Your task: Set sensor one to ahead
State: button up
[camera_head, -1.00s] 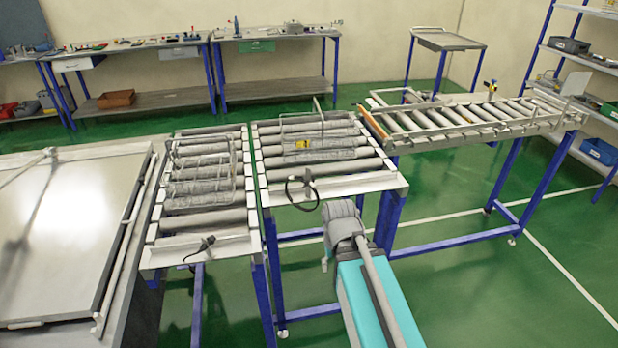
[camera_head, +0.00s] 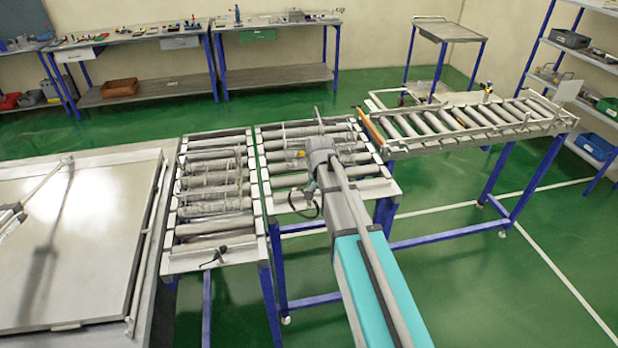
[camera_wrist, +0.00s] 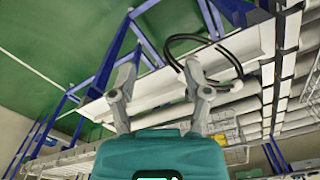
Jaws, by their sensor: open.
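My gripper (camera_wrist: 158,72) is open and empty in the wrist view, its two grey fingers spread apart. In that view it points toward the pale front plate (camera_wrist: 165,78) of a roller conveyor. A black looped cable (camera_wrist: 205,58) hangs beside the right finger; I cannot tell whether they touch. In the head view my arm reaches over the front of the middle roller conveyor (camera_head: 372,190), and its fingers are mostly hidden. The cable loop (camera_head: 305,208) shows there at the conveyor's front. A small black fitting (camera_head: 213,257) sits on the left conveyor's front plate. No label identifies sensor one.
Wire baskets rest on the left conveyor (camera_head: 205,228) and the middle one, with something yellow (camera_wrist: 224,140) by the middle basket. A roller track (camera_head: 470,122) stands at the right. A grey lidded unit (camera_head: 90,250) is at the left.

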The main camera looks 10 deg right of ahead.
jog(key=w+a+r+m+p, duration=0.1)
jog(key=w+r+m+p, duration=0.2)
jog(key=w+r+p, duration=0.4)
jog(key=w+r, duration=0.2)
jog(key=w, duration=0.1)
jog(key=shift+a, duration=0.2)
jog(key=shift+f, duration=0.2)
notch_tip(320, 180, down, 14)
jog(key=b, duration=1.3)
jog(key=shift+r, duration=0.2)
grip_shut()
